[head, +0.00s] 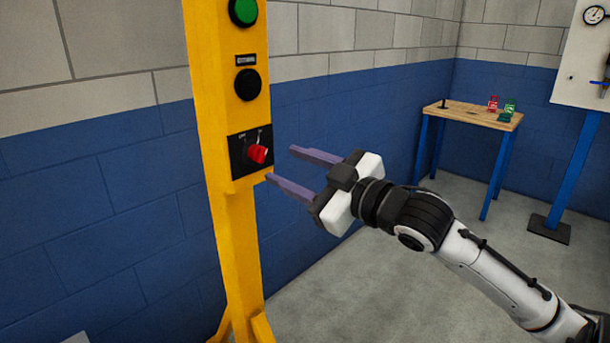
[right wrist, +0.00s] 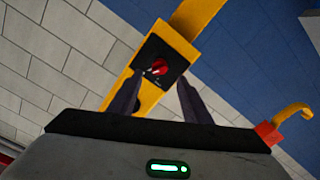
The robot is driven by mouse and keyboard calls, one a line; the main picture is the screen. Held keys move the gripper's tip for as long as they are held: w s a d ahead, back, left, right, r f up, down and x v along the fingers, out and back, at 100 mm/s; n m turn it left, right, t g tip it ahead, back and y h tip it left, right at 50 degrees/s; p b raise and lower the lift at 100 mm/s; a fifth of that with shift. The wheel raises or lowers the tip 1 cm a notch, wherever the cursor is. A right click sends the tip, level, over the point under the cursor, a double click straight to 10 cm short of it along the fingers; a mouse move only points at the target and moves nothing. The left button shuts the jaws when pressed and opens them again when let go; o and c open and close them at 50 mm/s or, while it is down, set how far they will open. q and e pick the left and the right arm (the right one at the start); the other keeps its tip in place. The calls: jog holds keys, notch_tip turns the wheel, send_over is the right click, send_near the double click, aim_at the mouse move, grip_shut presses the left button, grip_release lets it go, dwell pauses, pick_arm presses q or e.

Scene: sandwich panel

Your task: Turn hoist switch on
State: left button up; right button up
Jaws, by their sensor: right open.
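The hoist switch is a red rotary knob (head: 258,153) on a black plate (head: 238,158) low on the yellow panel post (head: 212,110). The red knob also shows in the right wrist view (right wrist: 159,67), between and beyond the fingertips. My right gripper (head: 279,164) is open and empty, its two purple-grey fingers pointing at the switch from the right. The fingers appear apart from the knob. In the right wrist view the gripper's fingers (right wrist: 158,88) flank the knob. My left gripper is not in view.
Above the switch on the post are a black button (head: 248,84) and a green button (head: 243,12). A wooden-topped table (head: 468,113) with red and green items stands at the back right. A white board (head: 585,55) on a blue post stands far right. A yellow hook (right wrist: 293,112) shows at right.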

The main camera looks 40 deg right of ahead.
jog(key=shift+s+d, duration=0.15)
jog(key=shift+s, duration=1.5)
jog(key=s+a+f+m+g+h, duration=0.1)
jog(key=s+f+m+g, duration=0.15)
jog(key=f, duration=1.25)
jog(key=s+a+f+m+g, duration=0.1)
jog(key=a+f+m+g, duration=0.15)
jog(key=f, duration=1.15)
jog(key=s+a+f+g+y, duration=0.1)
jog(key=s+a+f+g, duration=0.1)
jog(key=s+a+f, duration=0.4)
jog(key=s+a+f+g+y+p, duration=0.1)
jog(key=s+a+f+g, duration=0.1)
jog(key=s+a+f, duration=0.5)
jog(key=a+f, duration=0.4)
jog(key=f, duration=0.1)
jog(key=shift+s+a, duration=0.15)
jog(key=shift+a, duration=0.2)
jog(key=c, duration=0.3)
jog(key=shift+n, duration=0.3)
